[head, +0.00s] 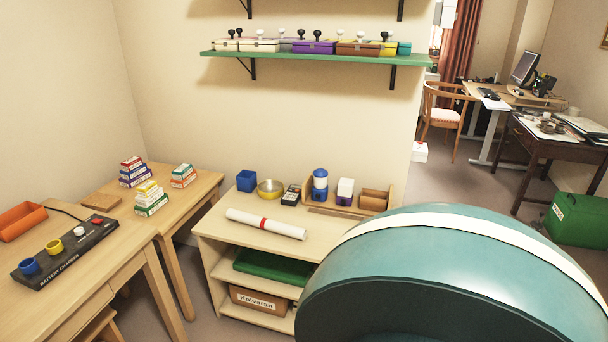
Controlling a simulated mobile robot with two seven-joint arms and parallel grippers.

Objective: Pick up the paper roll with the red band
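The paper roll with the red band (282,227) is white and lies on its side on top of the low wooden shelf unit (222,228). Its red band (263,222) is around its middle. The roll runs from back left to front right, near the front of the top, and nothing covers it. Neither of my grippers is in view.
Behind the roll stand a blue box (246,181), a brass bowl (270,188), a black device (291,195) and a wooden organizer (374,200). A green wall shelf (330,59) holds stamps and cases above. Desks at left hold a battery charger (64,253) and small boxes.

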